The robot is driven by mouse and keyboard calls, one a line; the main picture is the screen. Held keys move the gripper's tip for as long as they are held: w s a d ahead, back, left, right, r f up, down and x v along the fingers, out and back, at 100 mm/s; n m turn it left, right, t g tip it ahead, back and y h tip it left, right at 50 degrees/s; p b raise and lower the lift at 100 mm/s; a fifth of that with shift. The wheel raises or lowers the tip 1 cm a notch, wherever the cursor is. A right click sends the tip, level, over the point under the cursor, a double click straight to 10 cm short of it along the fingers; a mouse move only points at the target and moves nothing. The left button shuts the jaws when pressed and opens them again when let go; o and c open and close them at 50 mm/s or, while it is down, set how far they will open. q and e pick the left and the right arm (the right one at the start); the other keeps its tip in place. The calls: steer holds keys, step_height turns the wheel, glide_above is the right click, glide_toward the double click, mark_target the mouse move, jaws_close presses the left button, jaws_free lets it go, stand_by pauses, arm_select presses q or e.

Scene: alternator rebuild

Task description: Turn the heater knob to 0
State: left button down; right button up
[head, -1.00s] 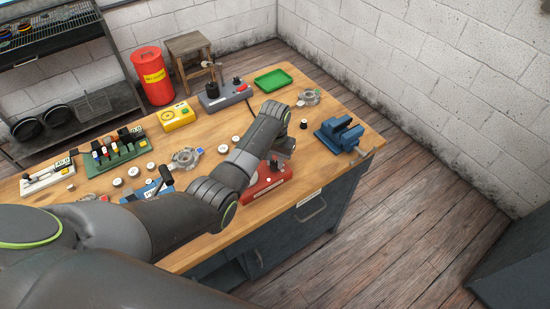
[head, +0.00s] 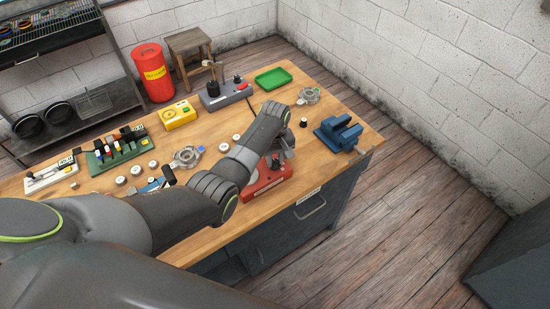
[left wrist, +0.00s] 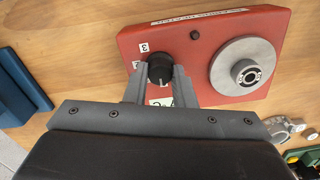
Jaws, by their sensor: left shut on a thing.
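The red heater (head: 266,190) sits near the front edge of the workbench, with a silver round plate (left wrist: 243,66) on its top. Its black knob (left wrist: 160,66) shows in the left wrist view with a small white mark on it. My left gripper (left wrist: 160,74) is shut on the knob, one finger on each side. In the head view my left gripper (head: 284,150) is over the heater, partly hidden by my arm. A label with a 3 (left wrist: 144,47) shows beside the knob; other labels are partly covered by the fingers. My right gripper is not in view.
A blue vise (head: 338,134) stands right of the heater. A metal housing (head: 186,157), a green rack of tools (head: 116,150), a yellow meter (head: 178,115), a grey device (head: 224,95) and a green tray (head: 272,78) are on the bench (head: 225,125).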

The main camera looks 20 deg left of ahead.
arm_select(q)
steer(key=shift+n, duration=0.3)
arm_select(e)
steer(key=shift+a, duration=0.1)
arm_select(q)
steer(key=c, duration=1.2)
jaws_free()
